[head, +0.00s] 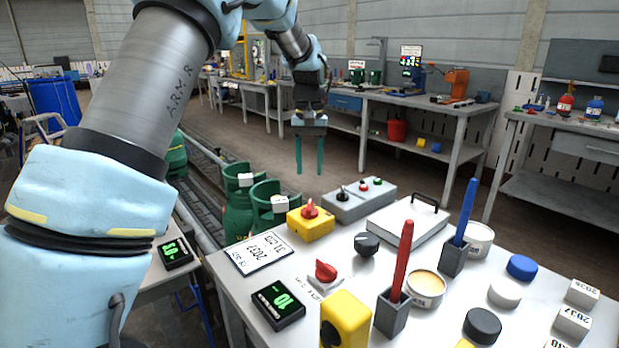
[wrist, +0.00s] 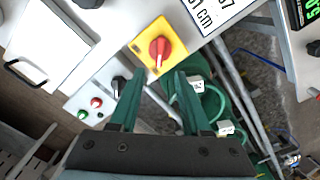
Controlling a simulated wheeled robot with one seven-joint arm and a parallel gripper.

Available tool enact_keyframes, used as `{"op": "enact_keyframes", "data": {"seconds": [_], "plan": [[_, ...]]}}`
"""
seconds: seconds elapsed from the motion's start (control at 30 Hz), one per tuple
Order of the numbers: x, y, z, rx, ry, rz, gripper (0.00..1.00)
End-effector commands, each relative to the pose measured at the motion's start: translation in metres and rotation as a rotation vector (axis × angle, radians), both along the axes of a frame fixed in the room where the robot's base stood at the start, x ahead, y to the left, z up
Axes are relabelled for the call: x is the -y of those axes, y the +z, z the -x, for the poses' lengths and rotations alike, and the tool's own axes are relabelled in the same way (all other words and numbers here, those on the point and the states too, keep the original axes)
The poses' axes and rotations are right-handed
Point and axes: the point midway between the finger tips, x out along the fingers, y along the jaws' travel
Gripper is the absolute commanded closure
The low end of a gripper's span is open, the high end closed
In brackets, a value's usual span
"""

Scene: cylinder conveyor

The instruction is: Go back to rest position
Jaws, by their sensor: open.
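My gripper (head: 310,155) hangs from my raised arm with its two green fingers pointing down, spread apart and empty. In the head view it is above and behind the far edge of the white worktable (head: 335,262). In the wrist view, the open fingers (wrist: 150,90) show with a yellow box with a red knob (wrist: 160,47) beyond them. The same yellow box (head: 311,221) stands at the table's far edge in the head view. Green gas cylinders (head: 238,212) stand on the conveyor (head: 198,158) left of the table; they also show in the wrist view (wrist: 205,100).
The worktable holds a grey button box (head: 345,203), a flat case with a handle (head: 408,226), a red marker (head: 402,260), a blue marker (head: 466,208), a digital display (head: 277,303) and several tins and caps. Workbenches (head: 420,105) line the back wall, with open floor before them.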

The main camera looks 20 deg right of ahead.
Motion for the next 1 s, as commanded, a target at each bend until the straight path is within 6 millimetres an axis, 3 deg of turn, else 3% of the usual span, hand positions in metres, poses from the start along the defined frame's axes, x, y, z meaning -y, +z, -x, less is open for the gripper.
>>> {"op": "enact_keyframes", "data": {"seconds": [0.47, 0.57, 0.67, 0.77, 0.87, 1.0], "plan": [[-0.001, 0.001, 0.000, 0.000, 0.001, 0.000, 0.53], [-0.017, 0.000, -0.003, 0.003, 0.018, 0.003, 0.53], [-0.060, -0.001, -0.006, 0.011, 0.063, 0.011, 0.53], [-0.123, -0.006, 0.000, 0.026, 0.125, 0.024, 0.53], [-0.189, -0.013, 0.017, 0.050, 0.191, 0.036, 0.53], [-0.269, -0.026, 0.060, 0.084, 0.278, 0.045, 0.53]]}}
